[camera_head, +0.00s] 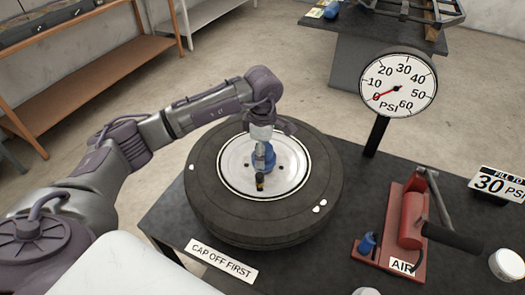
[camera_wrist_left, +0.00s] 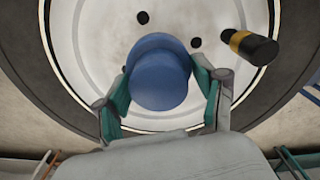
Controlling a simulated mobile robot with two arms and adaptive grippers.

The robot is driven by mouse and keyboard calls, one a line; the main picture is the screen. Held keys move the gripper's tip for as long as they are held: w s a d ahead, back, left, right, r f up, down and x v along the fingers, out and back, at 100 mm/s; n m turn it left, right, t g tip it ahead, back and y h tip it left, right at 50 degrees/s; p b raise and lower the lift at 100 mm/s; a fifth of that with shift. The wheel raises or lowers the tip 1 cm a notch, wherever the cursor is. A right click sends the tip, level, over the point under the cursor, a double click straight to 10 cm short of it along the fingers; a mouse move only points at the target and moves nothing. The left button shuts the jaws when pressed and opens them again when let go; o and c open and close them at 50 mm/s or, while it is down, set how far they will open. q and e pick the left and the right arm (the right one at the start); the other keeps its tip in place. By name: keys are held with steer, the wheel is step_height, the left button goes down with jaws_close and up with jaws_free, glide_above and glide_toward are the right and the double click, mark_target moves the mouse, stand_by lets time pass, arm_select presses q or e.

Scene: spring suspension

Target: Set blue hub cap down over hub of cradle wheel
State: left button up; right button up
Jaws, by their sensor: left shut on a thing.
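The blue hub cap (camera_head: 264,157) is between the fingers of my left gripper (camera_head: 262,150), over the middle of the wheel (camera_head: 207,212). In the left wrist view the blue cap (camera_wrist_left: 159,75) sits between the two green-padded fingertips of my left gripper (camera_wrist_left: 165,92), which is shut on it. The cap hides the hub, and I cannot tell whether it touches the wheel. The wheel lies flat on the dark table, a black tire around a white disc (camera_wrist_left: 92,50) with dark holes. A black valve stem with a yellow band (camera_wrist_left: 250,46) stands beside the cap. My right gripper is not in view.
A gauge (camera_head: 398,84) reading near 0 PSI stands behind the wheel on the dark table (camera_head: 330,262). A red air pump (camera_head: 410,225) stands to the right, with a small blue piece (camera_head: 367,243) on its base. A "CAP OFF FIRST" sign (camera_head: 221,260) is in front.

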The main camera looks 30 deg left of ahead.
arm_select(q)
steer(key=shift+f+b, duration=0.9)
steer(key=shift+f, duration=0.2)
steer(key=o, duration=1.5)
steer(key=shift+r+p, duration=1.9)
steer(key=shift+r, duration=1.65)
steer(key=shift+s+f, duration=0.1)
